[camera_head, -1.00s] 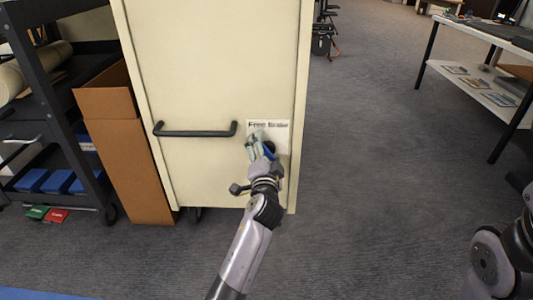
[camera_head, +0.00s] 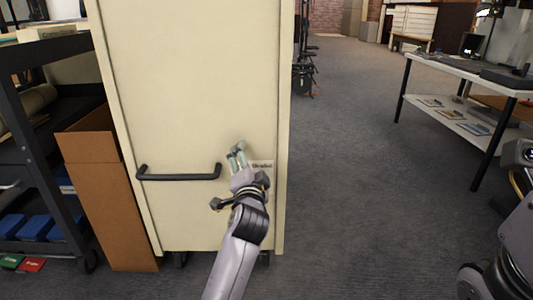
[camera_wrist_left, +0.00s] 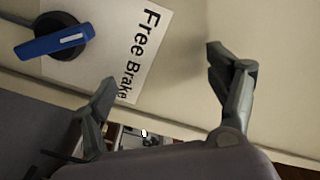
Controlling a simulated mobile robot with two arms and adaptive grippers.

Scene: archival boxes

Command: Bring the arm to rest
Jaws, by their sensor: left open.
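My left arm reaches up the middle of the head view, with its gripper (camera_head: 238,152) in front of the cream cabinet's end panel (camera_head: 200,90). In the left wrist view the left gripper (camera_wrist_left: 160,80) has its two fingers spread wide, with nothing between them. The panel carries a white "Free Brake" label (camera_wrist_left: 125,60) and a black knob with a blue lever (camera_wrist_left: 62,42). The lever lies to the left of the fingers and apart from them. In the head view the gripper hides the knob and most of the label. My right arm shows only partly at the right edge; its gripper is out of view.
A black bar handle (camera_head: 180,176) sits on the panel left of the gripper. An open cardboard box (camera_head: 105,200) and a dark shelf cart (camera_head: 40,150) stand at the left. A white table (camera_head: 460,72) stands at the right. The carpet (camera_head: 370,170) between is clear.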

